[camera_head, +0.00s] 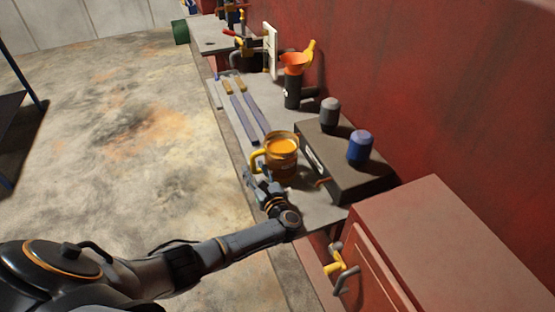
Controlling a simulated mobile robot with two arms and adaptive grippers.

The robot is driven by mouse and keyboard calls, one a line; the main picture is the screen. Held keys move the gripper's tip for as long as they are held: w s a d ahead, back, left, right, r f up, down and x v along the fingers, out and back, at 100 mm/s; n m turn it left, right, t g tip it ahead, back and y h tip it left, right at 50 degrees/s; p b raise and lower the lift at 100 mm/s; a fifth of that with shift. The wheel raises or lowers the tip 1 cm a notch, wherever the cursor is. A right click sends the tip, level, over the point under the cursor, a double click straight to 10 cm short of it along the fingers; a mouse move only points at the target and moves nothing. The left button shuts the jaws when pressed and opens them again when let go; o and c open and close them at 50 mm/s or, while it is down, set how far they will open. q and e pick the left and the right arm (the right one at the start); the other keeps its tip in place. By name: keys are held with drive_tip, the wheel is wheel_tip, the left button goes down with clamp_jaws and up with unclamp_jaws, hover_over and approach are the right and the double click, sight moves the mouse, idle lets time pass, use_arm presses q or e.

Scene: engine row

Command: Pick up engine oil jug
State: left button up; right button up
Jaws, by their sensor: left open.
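The engine oil jug (284,168) stands upright on the grey bench, near its front edge. It is brown and orange with an open orange top, and its yellow handle faces left. My left gripper (255,181) is open and empty, just in front of the jug and below its handle. The fingers are small in the picture, and I cannot tell whether they touch the jug. My right gripper is not in view.
A dark box (335,160) beside the jug carries a grey canister (330,112) and a blue canister (359,147). A red cabinet (435,240) stands at right.

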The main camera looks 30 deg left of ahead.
use_arm(q)
drive_tip(key=shift+c, duration=1.4)
clamp_jaws()
drive_tip(key=shift+r, duration=0.2)
drive_tip(key=shift+r, duration=0.1)
